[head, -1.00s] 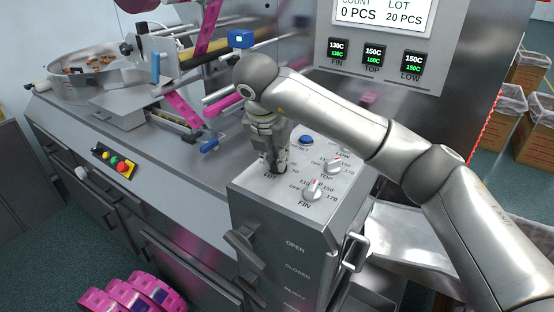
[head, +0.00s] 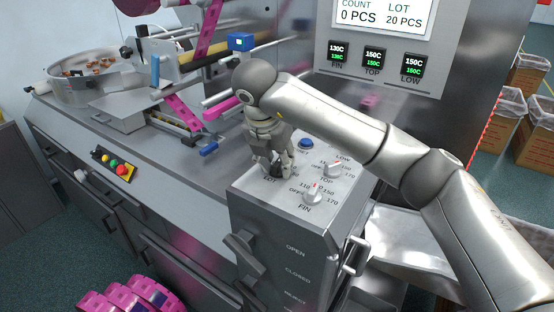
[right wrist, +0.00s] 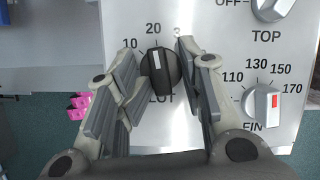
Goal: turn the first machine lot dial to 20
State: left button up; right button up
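The lot dial (right wrist: 160,78) is a black knob on the first machine's control panel, with a white mark pointing up to the printed 20 in the right wrist view. My right gripper (right wrist: 158,62) is open, its fingers on either side of the dial with small gaps visible. In the head view my right gripper (head: 276,170) is low over the LOT corner of the panel and hides most of the dial. The display (head: 384,16) reads LOT 20 PCS and COUNT 0 PCS. My left gripper is out of view.
The TOP dial (head: 334,170) and FIN dial (head: 313,194) sit close to the right of my gripper, and a blue button (head: 306,144) is behind. Pink film rolls (head: 130,297) are at lower left.

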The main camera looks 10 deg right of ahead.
jog(key=shift+r, duration=0.2)
jog(key=v, duration=1.1)
jog(key=shift+r, duration=0.25)
jog(key=shift+s+a+f, duration=0.1)
jog(key=shift+s+a, duration=0.05)
